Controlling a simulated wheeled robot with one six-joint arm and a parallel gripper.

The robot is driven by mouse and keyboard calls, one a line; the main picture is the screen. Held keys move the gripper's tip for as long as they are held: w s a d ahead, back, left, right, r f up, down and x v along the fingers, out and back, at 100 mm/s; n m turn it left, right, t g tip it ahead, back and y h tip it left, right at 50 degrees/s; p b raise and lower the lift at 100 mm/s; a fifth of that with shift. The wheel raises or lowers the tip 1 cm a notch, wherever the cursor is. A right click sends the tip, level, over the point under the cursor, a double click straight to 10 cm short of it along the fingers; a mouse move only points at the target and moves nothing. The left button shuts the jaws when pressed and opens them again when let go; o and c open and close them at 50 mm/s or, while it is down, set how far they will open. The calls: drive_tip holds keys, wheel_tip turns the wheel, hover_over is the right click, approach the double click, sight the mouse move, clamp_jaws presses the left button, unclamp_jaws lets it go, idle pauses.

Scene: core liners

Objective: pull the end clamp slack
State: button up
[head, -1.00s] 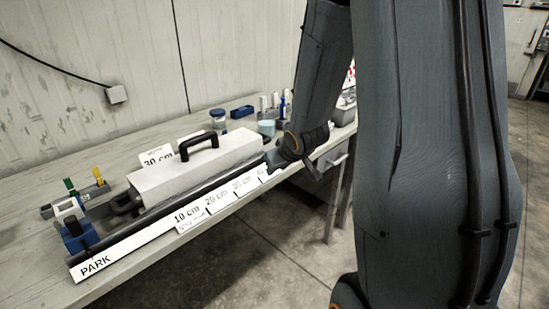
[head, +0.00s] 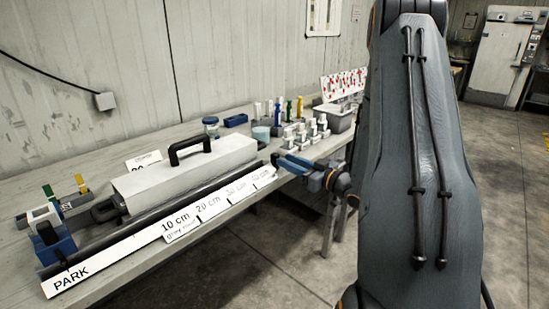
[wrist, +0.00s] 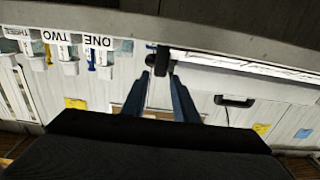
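A long dark tube (head: 190,192) lies along the bench's front edge behind a white strip marked PARK and with cm labels. A small dark fitting, possibly the end clamp, sits at the tube's right end; in the wrist view a dark knob (wrist: 160,58) shows there just beyond my fingertips. My gripper (head: 284,162) is at that end in the head view, its blue fingers pointing left. In the wrist view my gripper (wrist: 161,80) has its fingers apart, with nothing clearly held between them. A blue clamp-like block (head: 56,246) stands at the tube's left end.
A white box with a black handle (head: 190,149) sits behind the tube. Several white holders (head: 305,132) and a grey bin (head: 334,116) stand at the bench's right end. Labels ONE and TWO show upside down in the wrist view. The floor in front is clear.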

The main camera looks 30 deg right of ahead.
sight(275, 154)
drive_tip(key=p+x, duration=0.1)
drive_tip(key=x, duration=0.5)
drive_tip(key=shift+w, duration=0.25)
clamp_jaws()
